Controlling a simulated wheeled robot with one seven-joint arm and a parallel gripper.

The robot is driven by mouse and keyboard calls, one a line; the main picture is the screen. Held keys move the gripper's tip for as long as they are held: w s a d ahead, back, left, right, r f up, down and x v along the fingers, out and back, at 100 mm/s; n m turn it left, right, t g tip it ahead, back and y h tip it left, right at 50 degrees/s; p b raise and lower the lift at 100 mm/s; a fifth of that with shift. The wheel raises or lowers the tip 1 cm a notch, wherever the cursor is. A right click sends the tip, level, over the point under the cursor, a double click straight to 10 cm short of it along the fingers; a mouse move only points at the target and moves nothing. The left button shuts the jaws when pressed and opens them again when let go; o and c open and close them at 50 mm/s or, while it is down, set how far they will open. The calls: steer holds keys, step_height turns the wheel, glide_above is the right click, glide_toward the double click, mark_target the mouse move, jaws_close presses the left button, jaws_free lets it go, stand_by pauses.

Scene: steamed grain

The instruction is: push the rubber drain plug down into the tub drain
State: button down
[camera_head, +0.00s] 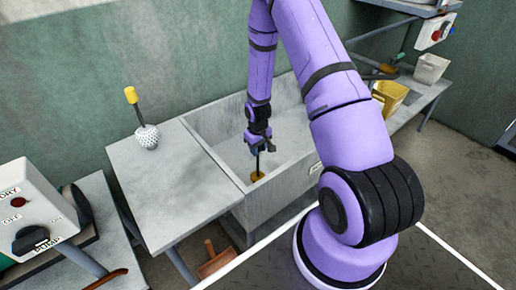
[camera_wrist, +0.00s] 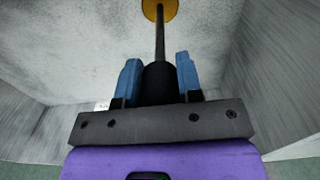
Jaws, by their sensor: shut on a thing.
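My gripper (camera_head: 259,146) is down inside the grey tub (camera_head: 222,138), in its left part. In the wrist view, its blue fingers (camera_wrist: 159,72) are closed around the black grip of a thin dark rod. An orange-yellow disc (camera_wrist: 160,8) sits at the rod's far end and looks like the drain plug. The head view shows the disc (camera_head: 257,176) low in the tub near the front wall, below my gripper. The drain opening is not visible in either view. I cannot tell whether the disc touches the tub floor.
A dotted white holder (camera_head: 147,137) with a yellow-topped stick stands on the drainboard (camera_head: 165,185) at left. A yellow bin (camera_head: 390,97) and a white bin (camera_head: 431,69) stand on the right counter. A control box (camera_head: 30,212) is at far left. The tub walls surround my gripper.

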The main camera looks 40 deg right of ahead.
steer(key=shift+f, duration=0.9)
steer(key=c, duration=0.7)
jaws_free()
step_height(320, 180, up, 11)
steer(key=shift+f, duration=0.15)
steer(key=shift+r, duration=2.5)
